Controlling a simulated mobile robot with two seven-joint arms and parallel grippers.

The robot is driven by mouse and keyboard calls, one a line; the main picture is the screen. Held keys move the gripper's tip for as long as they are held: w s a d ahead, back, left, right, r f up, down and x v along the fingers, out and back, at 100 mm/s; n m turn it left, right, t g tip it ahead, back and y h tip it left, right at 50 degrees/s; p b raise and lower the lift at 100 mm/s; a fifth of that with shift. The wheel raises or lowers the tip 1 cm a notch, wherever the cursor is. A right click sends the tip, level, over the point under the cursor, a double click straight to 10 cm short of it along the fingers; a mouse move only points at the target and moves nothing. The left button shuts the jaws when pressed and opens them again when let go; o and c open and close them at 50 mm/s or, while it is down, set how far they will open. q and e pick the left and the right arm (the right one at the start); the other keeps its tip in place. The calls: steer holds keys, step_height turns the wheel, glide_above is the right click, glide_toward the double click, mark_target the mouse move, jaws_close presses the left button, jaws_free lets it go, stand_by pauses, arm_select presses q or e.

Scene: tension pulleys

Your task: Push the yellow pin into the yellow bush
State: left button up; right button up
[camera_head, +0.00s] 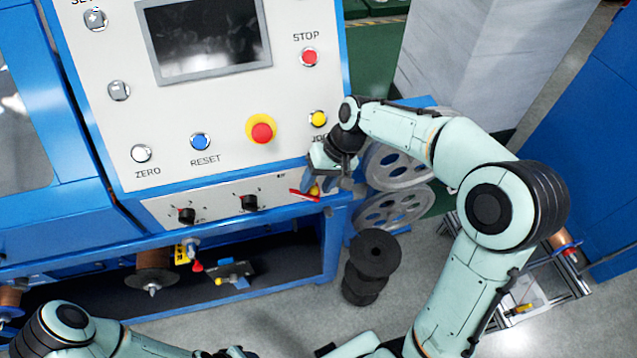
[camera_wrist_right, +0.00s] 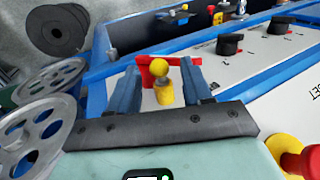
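A small yellow pin with a round head (camera_wrist_right: 159,64) stands above a yellow bush (camera_wrist_right: 165,95), with a short grey piece showing between them. A red bracket (camera_wrist_right: 146,72) is right beside them. In the head view the yellow part (camera_head: 315,191) is small, and the red bracket (camera_head: 302,195) lies left of it at the panel's lower right corner. My right gripper (camera_wrist_right: 161,84) is open, its two blue fingers on either side of the pin and bush with a gap to each. It also shows over that corner in the head view (camera_head: 330,188). My left gripper is not visible.
The control panel (camera_head: 225,115) has buttons, a screen and dark knobs close left of my right gripper. Grey spoked pulleys (camera_head: 395,208) stand to its right. Black spools (camera_head: 374,255) are stacked on the floor. A lower shelf bay holds another fixture (camera_head: 232,272).

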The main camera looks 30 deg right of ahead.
steer(key=shift+o, duration=1.2)
steer(key=shift+s+f, duration=0.1)
steer(key=shift+s, duration=0.05)
steer(key=shift+p+v, duration=0.8)
steer(key=shift+v, duration=0.9)
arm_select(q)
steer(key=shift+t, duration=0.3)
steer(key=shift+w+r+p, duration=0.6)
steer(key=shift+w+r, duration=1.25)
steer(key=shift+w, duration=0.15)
arm_select(e)
steer(key=shift+v, duration=2.85)
steer(key=shift+a, duration=0.1)
